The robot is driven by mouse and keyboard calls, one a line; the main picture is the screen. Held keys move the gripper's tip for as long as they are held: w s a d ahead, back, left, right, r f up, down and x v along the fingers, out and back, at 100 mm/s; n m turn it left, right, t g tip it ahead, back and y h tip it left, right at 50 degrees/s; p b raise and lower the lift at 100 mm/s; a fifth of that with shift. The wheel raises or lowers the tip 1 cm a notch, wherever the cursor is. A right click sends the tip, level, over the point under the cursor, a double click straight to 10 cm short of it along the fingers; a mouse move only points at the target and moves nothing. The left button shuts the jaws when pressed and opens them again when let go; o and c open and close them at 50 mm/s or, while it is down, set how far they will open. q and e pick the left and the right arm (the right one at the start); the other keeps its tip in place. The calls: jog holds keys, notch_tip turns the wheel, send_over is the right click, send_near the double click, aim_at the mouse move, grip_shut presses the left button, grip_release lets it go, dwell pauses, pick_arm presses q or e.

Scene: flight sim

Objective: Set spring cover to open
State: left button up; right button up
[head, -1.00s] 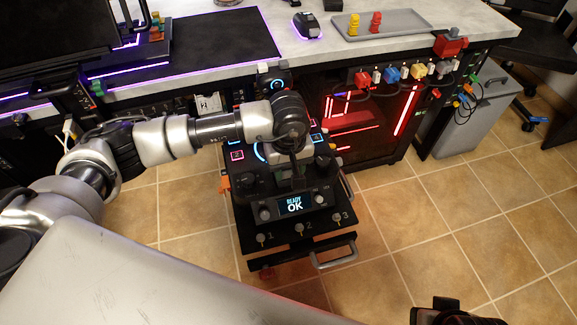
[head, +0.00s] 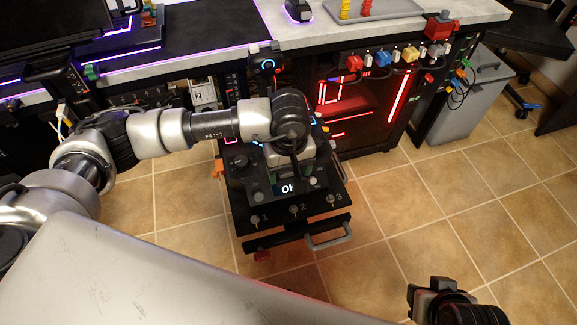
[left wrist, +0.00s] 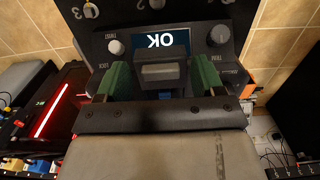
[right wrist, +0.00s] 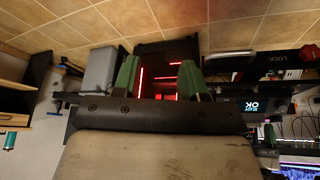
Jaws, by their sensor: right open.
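The control panel (head: 240,190) on the black stand has a small lit screen (head: 287,189) reading OK, partly hidden by my left gripper (head: 295,165). In the left wrist view the screen (left wrist: 160,42) is upside down. There, a black block with a grey face (left wrist: 163,71), possibly the spring cover, sits between the green fingertips of my left gripper (left wrist: 161,78). The fingers are spread on either side of it; contact is unclear. My right gripper (head: 425,290) is low at the right, empty and open in the right wrist view (right wrist: 158,78), far from the panel.
Numbered toggle switches (head: 294,209) line the stand's front edge, above a drawer handle (head: 330,238). A desk (head: 300,35) with a tray (head: 385,8) is behind. A red-lit cabinet (head: 360,110) and grey bin (head: 460,110) stand to the right. The tiled floor at right is clear.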

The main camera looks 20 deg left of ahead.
aim_at(289, 172)
pick_arm(q)
jog(key=shift+w+r, duration=0.1)
jog(key=shift+r, duration=0.25)
notch_tip(289, 172, up, 2)
jog(key=shift+r+p, duration=0.25)
jog(key=shift+p, duration=0.15)
notch_tip(289, 172, up, 8)
jog(key=p, duration=0.1)
jog(key=shift+f, duration=0.2)
pick_arm(e)
jog(key=shift+s+d+r+g, duration=0.25)
jog(key=shift+s+g, duration=0.15)
jog(key=shift+s, duration=0.2)
jog(key=shift+s+d+r+g, duration=0.1)
jog(key=shift+s+r+g, duration=0.1)
jog(key=shift+s+g, duration=0.3)
